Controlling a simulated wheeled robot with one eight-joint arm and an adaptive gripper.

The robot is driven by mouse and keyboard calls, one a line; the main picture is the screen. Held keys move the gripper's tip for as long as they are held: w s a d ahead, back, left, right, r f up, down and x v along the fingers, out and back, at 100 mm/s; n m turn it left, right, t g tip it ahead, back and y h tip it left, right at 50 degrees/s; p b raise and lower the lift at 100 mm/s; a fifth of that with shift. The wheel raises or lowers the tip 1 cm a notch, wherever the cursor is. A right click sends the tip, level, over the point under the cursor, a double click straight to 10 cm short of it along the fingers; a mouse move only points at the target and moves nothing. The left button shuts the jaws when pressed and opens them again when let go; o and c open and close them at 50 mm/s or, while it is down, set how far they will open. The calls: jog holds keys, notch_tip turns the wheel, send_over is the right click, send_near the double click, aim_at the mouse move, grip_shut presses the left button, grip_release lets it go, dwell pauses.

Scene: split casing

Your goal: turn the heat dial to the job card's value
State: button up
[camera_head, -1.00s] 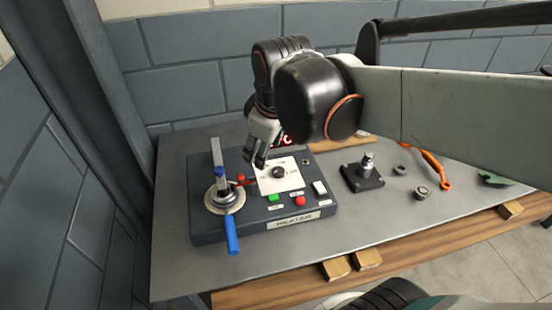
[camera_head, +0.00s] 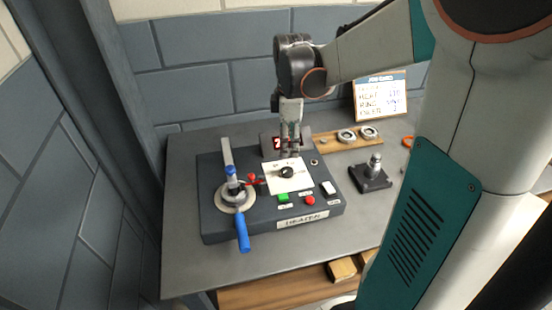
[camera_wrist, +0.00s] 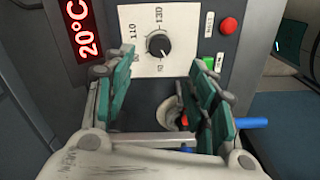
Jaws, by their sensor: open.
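The heat dial (camera_head: 287,172) is a black knob on a white scale plate on the dark heater box (camera_head: 262,219). The wrist view shows the dial (camera_wrist: 158,44) with the marks 110 and 130 on its plate and a white pointer line. My gripper (camera_head: 290,152) is open above the back of the box; in the wrist view its fingers (camera_wrist: 160,82) stand apart, with the dial beyond them, not between the pads. The red display (camera_wrist: 84,30) reads 20°C. The job card (camera_head: 381,96) stands behind the table's back; its heat line looks like 110, but is too small to be sure.
A lever press with a blue handle (camera_head: 242,233) stands on the box's left. A green button (camera_head: 283,197), a red button (camera_head: 309,200) and a white switch (camera_head: 328,188) sit in front of the dial. A post on a black base (camera_head: 371,175) stands right. A wooden rack with rings (camera_head: 347,136) lies behind.

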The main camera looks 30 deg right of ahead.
aim_at(287, 170)
notch_tip(287, 170, down, 10)
jog(key=b, duration=0.3)
jog(key=shift+f, duration=0.1)
jog(key=c, duration=1.1)
